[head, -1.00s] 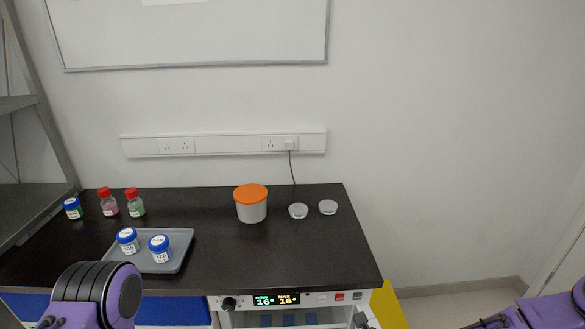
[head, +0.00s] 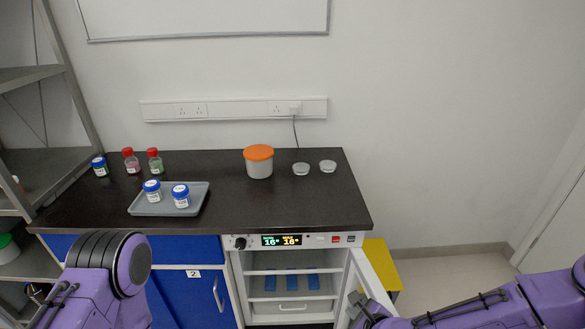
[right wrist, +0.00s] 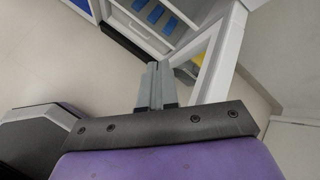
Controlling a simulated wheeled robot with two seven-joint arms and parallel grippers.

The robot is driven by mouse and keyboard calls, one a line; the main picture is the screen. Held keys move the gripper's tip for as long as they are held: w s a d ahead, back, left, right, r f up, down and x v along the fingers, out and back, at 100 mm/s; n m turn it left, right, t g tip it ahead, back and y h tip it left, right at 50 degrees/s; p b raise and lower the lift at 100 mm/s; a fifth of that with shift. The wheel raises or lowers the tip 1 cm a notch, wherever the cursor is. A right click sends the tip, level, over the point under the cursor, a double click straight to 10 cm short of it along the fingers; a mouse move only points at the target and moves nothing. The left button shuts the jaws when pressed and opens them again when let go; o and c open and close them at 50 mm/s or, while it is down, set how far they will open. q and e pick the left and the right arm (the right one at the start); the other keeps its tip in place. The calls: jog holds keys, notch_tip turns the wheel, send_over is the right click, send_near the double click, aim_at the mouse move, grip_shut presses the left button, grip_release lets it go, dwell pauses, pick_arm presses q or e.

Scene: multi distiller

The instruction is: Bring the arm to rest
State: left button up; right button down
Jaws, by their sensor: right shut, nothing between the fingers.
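My right arm (head: 490,305) comes in from the lower right in the head view. Its gripper (head: 357,299) is at the bottom, close to the open white door (head: 372,278) of the cabinet under the bench. In the right wrist view the fingers of the right gripper (right wrist: 154,70) are shut together with nothing between them. The door also shows just right of them there (right wrist: 208,65); I cannot tell whether they touch it. My left arm (head: 105,275) shows at the lower left; its gripper is out of view.
The dark bench (head: 240,208) carries a grey tray (head: 150,210) with two blue-lidded jars, an orange-lidded tub (head: 259,165), two small dishes and several bottles. The open cabinet (head: 292,262) has shelves with blue items. A yellow object (head: 381,262) stands right of it. Metal shelving is at the left.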

jog(key=s+d+f+n+g+h, duration=0.25)
jog(key=s+f+n, duration=0.3)
jog(key=s, duration=0.35)
jog(key=s+d+f+n+g+h, duration=0.1)
jog(key=s+d+f+n+g, duration=0.2)
jog(key=s+n, duration=0.45)
jog(key=s+d+f+n+h, duration=0.1)
jog(key=s+d+n+h, duration=0.1)
jog(key=s+d+n, duration=0.3)
jog(key=s+d, duration=0.4)
jog(key=shift+s+n+h, duration=0.35)
jog(key=shift+n, duration=0.05)
